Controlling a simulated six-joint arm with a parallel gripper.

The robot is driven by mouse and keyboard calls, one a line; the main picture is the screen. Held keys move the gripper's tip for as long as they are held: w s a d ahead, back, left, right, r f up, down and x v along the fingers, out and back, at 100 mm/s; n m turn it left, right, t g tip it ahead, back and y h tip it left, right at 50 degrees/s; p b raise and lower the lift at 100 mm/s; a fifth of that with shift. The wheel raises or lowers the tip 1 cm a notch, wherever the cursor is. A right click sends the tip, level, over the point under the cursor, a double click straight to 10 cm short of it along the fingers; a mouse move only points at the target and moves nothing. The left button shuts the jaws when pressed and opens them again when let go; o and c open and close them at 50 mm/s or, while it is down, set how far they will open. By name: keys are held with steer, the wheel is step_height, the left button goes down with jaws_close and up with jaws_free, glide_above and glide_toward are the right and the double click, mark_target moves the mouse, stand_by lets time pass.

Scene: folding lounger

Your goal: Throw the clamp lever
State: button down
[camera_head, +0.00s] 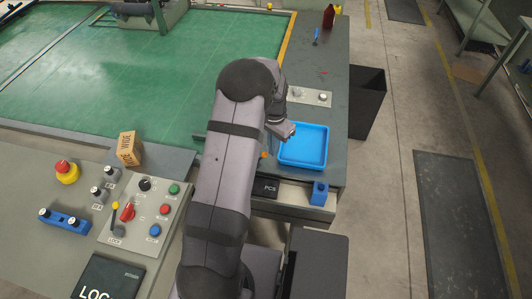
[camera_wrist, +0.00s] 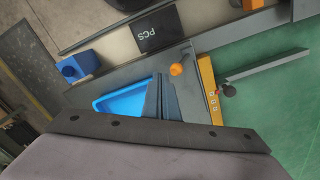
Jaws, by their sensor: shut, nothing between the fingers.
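No label names the clamp lever, so I cannot tell for sure which part it is. On the left control panel in the head view, a small lever with a yellow grip (camera_head: 115,207) stands above the word LOCK, beside a red handle (camera_head: 127,211). In the wrist view, an orange knob (camera_wrist: 176,69) and a dark-knobbed lever (camera_wrist: 228,91) by a yellow rail also show. My gripper (camera_head: 287,131) is shut and empty by the left edge of a blue tray, well right of the panel. Its dark fingers also show in the wrist view (camera_wrist: 165,98). My arm hides part of the bench.
The blue tray (camera_head: 302,162) lies on the grey bench, with a small blue block (camera_head: 319,193) in front. A brown box (camera_head: 128,149) stands behind the panel. A red emergency button (camera_head: 66,171) and blue bar (camera_head: 63,220) are at left. A green table (camera_head: 130,65) fills the back.

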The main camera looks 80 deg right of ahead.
steer(key=shift+f, duration=0.15)
steer(key=shift+f+b, duration=1.3)
steer(key=shift+f, duration=0.65)
